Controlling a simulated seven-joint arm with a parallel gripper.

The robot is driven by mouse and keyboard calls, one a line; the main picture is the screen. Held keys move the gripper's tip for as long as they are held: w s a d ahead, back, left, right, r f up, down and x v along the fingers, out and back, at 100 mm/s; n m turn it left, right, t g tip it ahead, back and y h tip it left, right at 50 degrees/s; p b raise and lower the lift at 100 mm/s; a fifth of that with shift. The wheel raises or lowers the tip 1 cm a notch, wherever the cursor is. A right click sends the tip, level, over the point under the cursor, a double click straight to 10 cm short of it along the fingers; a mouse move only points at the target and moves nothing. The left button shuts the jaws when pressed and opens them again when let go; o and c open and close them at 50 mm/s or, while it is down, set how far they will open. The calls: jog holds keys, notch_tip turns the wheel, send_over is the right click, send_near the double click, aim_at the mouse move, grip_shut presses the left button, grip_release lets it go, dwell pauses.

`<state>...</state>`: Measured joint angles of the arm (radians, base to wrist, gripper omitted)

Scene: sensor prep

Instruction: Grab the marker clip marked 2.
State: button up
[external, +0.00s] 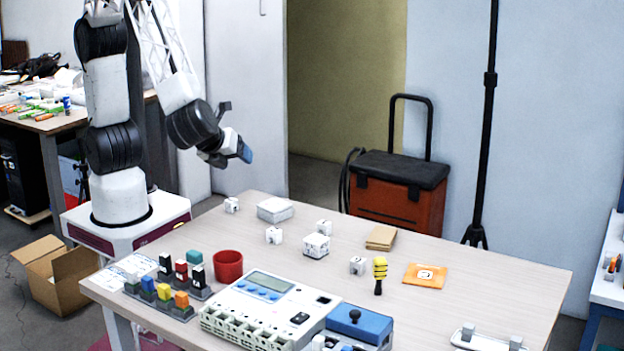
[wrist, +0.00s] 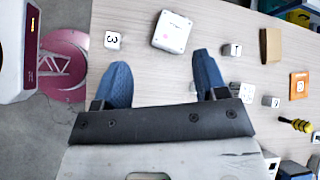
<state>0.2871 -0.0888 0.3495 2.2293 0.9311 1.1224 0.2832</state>
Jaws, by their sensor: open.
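Several small white cube-like clips stand on the table. In the wrist view one clip (wrist: 112,40) at upper left reads 3, and another clip (wrist: 232,50) right of my gripper seems to read 1. A third clip (wrist: 270,101) lies farther right with its mark unclear. I cannot tell which clip is marked 2. My gripper (wrist: 163,72) is open and empty, and in the external view it (external: 240,152) hangs high above the table's far left edge.
A white box (external: 275,210) and a larger white block (external: 316,246) stand among the clips. A red cup (external: 228,266), a grey device (external: 268,310), a yellow-black tool (external: 379,273) and an orange packet (external: 426,276) stand nearer the front. The table's right side is mostly clear.

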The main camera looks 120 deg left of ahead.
aim_at(276, 229)
jog(key=w+d+f+m+t+y, duration=0.1)
jog(key=w+d+f+m, duration=0.1)
jog(key=w+f+m, duration=0.1)
jog(key=w+d+f+m+t, duration=0.2)
jog(key=w+d+f+m, duration=0.1)
jog(key=f, duration=0.2)
jog(key=w+d+f+m+t+y, duration=0.1)
jog(key=w+d+f+m, duration=0.2)
jog(key=f, duration=0.1)
jog(key=shift+w+f+t+y, duration=0.3)
jog(key=shift+w+f+t, duration=0.05)
jog(key=shift+w+t, duration=0.05)
jog(key=shift+x, duration=1.3)
jog(key=shift+a, duration=0.2)
jog(key=shift+x, duration=2.45)
jog(key=c, duration=0.9)
jog(key=shift+r, duration=0.2)
jog(key=shift+c, duration=0.2)
